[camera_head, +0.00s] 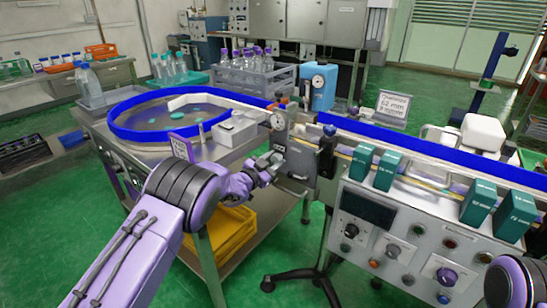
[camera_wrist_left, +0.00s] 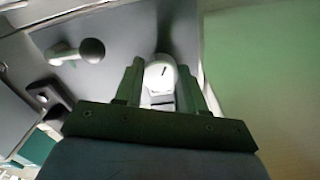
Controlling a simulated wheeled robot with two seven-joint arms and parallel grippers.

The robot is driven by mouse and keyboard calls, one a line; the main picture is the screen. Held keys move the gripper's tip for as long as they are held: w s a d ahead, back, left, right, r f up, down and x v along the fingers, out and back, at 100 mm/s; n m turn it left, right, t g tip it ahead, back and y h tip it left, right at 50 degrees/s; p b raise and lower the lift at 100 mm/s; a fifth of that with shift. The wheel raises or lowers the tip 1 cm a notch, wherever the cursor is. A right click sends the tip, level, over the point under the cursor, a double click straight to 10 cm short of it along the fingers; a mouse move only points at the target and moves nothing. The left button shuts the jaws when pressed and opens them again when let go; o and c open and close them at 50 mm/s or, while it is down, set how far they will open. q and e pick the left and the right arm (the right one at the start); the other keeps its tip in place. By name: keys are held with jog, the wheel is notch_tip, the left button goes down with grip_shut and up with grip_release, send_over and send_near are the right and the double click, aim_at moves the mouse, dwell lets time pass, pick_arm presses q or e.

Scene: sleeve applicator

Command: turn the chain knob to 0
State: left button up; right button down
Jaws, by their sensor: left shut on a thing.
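My left gripper (camera_head: 268,165) reaches the front of the grey applicator housing (camera_head: 297,160), below the round gauge. In the left wrist view my left gripper (camera_wrist_left: 161,88) has its two fingers on either side of a pale round knob (camera_wrist_left: 161,73), shut on it. A short dark mark shows on the knob's face. I take this for the chain knob; in the head view the gripper largely hides it, and no scale numbers are readable. My right gripper is out of view; only part of that arm shows at the lower right.
A dark ball-ended handle (camera_wrist_left: 92,50) sits beside the knob in the wrist view. The control panel (camera_head: 400,240) stands to the right, the blue-rimmed turntable (camera_head: 150,136) to the left.

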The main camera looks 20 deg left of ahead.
pick_arm(q)
jog(key=n+p, duration=0.1)
jog(key=n, duration=0.3)
jog(key=shift+a+r+n+p, duration=0.1)
jog(key=shift+n+p, duration=0.2)
jog(key=shift+p, duration=0.05)
jog(key=n+p, duration=0.1)
jog(key=n, duration=0.9)
jog(key=shift+n, duration=0.4)
jog(key=n, duration=0.6)
jog(key=shift+a+f, duration=0.1)
jog(key=shift+f, duration=0.1)
jog(key=n+b, duration=0.1)
jog(key=n, duration=0.5)
jog(key=shift+n, duration=0.4)
jog(key=n+b, duration=0.1)
jog(key=n, duration=0.4)
jog(key=shift+f, duration=0.15)
jog(key=n+b, duration=0.2)
jog(key=n, duration=0.3)
jog(key=n+b, duration=0.2)
jog(key=n, duration=0.1)
jog(key=shift+n+b, duration=0.3)
jog(key=shift+n, duration=0.3)
